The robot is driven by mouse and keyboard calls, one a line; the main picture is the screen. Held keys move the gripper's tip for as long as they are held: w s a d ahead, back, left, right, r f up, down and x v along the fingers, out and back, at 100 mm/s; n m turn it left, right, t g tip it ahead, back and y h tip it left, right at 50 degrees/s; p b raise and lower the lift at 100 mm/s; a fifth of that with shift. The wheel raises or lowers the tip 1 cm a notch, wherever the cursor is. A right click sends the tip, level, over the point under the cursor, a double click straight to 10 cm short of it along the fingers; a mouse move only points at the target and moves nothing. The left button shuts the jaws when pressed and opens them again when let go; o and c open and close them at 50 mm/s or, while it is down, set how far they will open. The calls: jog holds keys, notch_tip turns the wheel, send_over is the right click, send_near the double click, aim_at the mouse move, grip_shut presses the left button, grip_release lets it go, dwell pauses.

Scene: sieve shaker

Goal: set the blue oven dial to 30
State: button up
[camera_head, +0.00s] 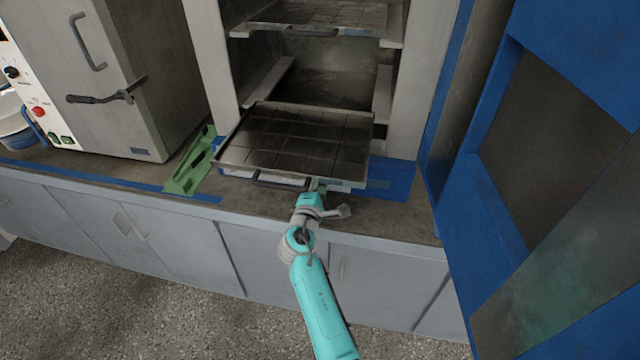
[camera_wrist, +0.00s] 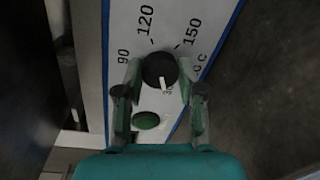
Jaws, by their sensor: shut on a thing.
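The oven dial (camera_wrist: 158,68) is a round black knob with a white pointer on a white, blue-edged panel in the wrist view. Printed marks 90, 120 and 150 show around its upper side. The pointer aims down and slightly right, close to a partly hidden mark that seems to start with 3. My gripper (camera_wrist: 160,74) has one fingertip on each side of the knob and is shut on it. In the head view my gripper (camera_head: 317,187) is at the oven front, just below the pulled-out tray, which hides the dial there.
A dark tray (camera_head: 295,140) juts out over the bench above my gripper. The open blue door (camera_head: 490,205) stands to the right. A green part (camera_head: 188,170) lies on the bench at left, beside a grey oven (camera_head: 110,70). A green round button (camera_wrist: 146,120) sits below the dial.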

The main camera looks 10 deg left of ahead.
jog(key=shift+n, duration=0.5)
jog(key=o, duration=1.1)
jog(key=shift+o, duration=0.2)
jog(key=s, duration=1.2)
jog(key=shift+a+r, duration=0.35)
jog(key=shift+a, duration=0.1)
